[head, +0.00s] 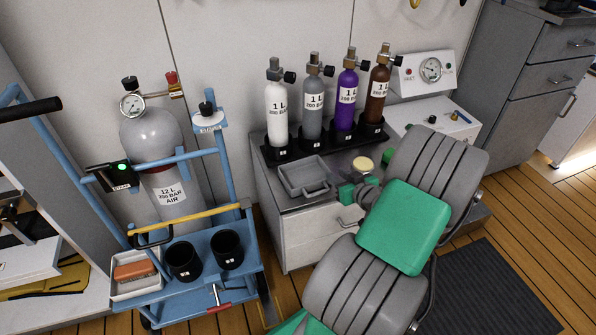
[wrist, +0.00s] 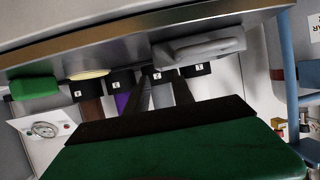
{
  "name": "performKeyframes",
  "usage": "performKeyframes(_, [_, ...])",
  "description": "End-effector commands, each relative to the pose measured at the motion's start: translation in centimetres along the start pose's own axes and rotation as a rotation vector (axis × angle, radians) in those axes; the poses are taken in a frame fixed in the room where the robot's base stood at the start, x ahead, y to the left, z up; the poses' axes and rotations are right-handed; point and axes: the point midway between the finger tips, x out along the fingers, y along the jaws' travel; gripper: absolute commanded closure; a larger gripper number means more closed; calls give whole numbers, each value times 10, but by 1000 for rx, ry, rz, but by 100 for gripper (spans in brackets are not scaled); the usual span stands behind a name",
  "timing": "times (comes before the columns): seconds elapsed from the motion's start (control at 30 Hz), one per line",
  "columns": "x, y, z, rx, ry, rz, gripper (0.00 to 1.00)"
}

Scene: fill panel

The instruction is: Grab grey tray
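The grey tray (head: 303,178) is a shallow rectangular dish with a handle on its near right side. It lies on the counter in front of the gas bottles. In the wrist view the grey tray (wrist: 200,47) shows at the counter edge, seen upside down. In the head view my arm's green and grey links hide most of the gripper, just right of the tray; contact cannot be told.
White, grey, purple and brown bottles (head: 313,100) stand in a black rack behind the tray. A yellow disc (head: 363,164) and a green block (head: 388,157) lie to its right. A blue trolley (head: 205,285) with a large cylinder stands left. A drawer cabinet (head: 310,238) is below.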

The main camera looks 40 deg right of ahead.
Motion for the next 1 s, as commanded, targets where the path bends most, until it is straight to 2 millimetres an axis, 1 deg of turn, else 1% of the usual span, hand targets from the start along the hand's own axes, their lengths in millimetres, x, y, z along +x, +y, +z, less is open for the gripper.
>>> performKeyframes(0.1, [1,0,0,-1,0,-1,71])
performKeyframes(0.17, [7,0,2,-1,-1,-2,71])
performKeyframes(0.37, [35,2,3,-2,0,-1,71])
performKeyframes(0.5, [62,6,3,-3,0,-2,71])
performKeyframes(0.6, [75,6,1,-1,-1,-2,71])
performKeyframes(0.7, [79,6,-2,0,-1,-1,71])
performKeyframes(0.87, [78,6,-2,0,-1,0,71])
performKeyframes(1.0, [78,6,-2,0,-1,0,82])
